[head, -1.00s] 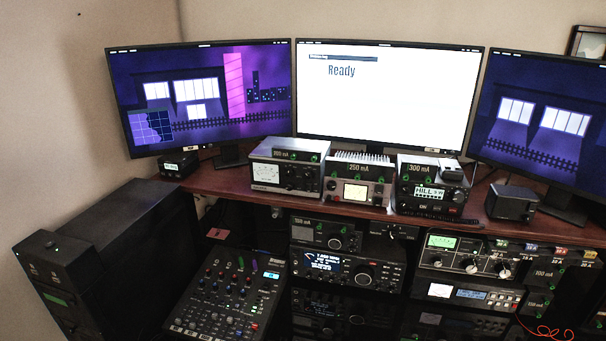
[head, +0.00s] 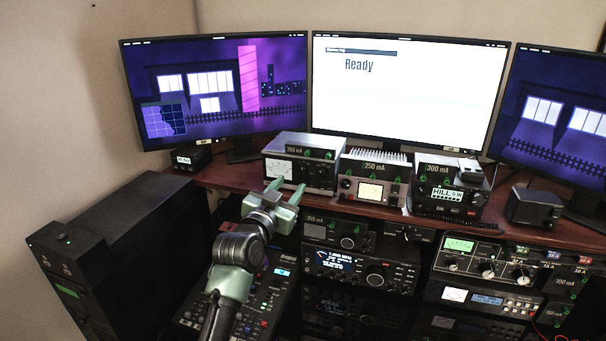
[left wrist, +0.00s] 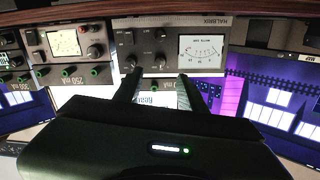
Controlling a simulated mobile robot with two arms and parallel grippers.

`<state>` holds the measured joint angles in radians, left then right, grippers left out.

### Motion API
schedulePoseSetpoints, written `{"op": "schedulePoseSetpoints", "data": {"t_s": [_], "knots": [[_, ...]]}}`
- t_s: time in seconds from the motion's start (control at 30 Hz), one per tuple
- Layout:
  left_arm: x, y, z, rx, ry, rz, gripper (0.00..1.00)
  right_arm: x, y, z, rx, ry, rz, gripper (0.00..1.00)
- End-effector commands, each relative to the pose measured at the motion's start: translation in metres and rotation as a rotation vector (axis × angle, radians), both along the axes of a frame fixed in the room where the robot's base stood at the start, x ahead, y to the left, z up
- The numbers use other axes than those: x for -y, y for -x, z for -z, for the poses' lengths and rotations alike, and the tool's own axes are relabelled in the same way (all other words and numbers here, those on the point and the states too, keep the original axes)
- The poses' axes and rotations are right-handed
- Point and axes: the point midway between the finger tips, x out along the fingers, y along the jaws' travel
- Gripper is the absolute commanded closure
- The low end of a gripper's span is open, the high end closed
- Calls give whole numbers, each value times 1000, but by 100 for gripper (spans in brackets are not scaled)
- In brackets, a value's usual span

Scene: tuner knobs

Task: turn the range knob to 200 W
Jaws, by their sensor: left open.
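A grey meter unit (head: 302,165) stands on the desk shelf, with a lit white meter at its left and several dark knobs at its right. It shows upside down in the left wrist view (left wrist: 225,22), with its meter (left wrist: 200,48) and knobs (left wrist: 130,62). No "range" or "200 W" marking is readable, so I cannot tell which knob is the range knob. My left gripper (head: 285,186) is open and empty, in front of this unit and low in the head view. In the left wrist view its two fingers (left wrist: 160,76) point towards the unit's knob side. My right gripper is not in view.
A power supply (head: 371,185) and a radio (head: 447,192) stand to the right on the shelf. Below are racked radios (head: 360,268) and a tuner panel with large knobs (head: 487,268). A mixer (head: 262,300) lies partly under my arm. Monitors (head: 405,95) stand behind.

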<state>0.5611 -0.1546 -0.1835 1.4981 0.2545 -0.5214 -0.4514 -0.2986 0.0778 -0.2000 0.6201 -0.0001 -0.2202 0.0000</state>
Motion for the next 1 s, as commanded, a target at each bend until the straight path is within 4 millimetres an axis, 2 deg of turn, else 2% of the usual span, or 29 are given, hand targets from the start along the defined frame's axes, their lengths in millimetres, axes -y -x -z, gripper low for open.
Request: {"op": "schedulePoseSetpoints", "data": {"t_s": [0.5,0.7,0.97,1.0], "knots": [[23,-60,0,-3,0,0,59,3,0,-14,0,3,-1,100],[26,-69,1,-4,0,-1,59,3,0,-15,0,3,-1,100],[26,-69,1,-3,1,-1,59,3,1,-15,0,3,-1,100],[26,-69,1,-3,1,-1,68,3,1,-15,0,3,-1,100]]}}
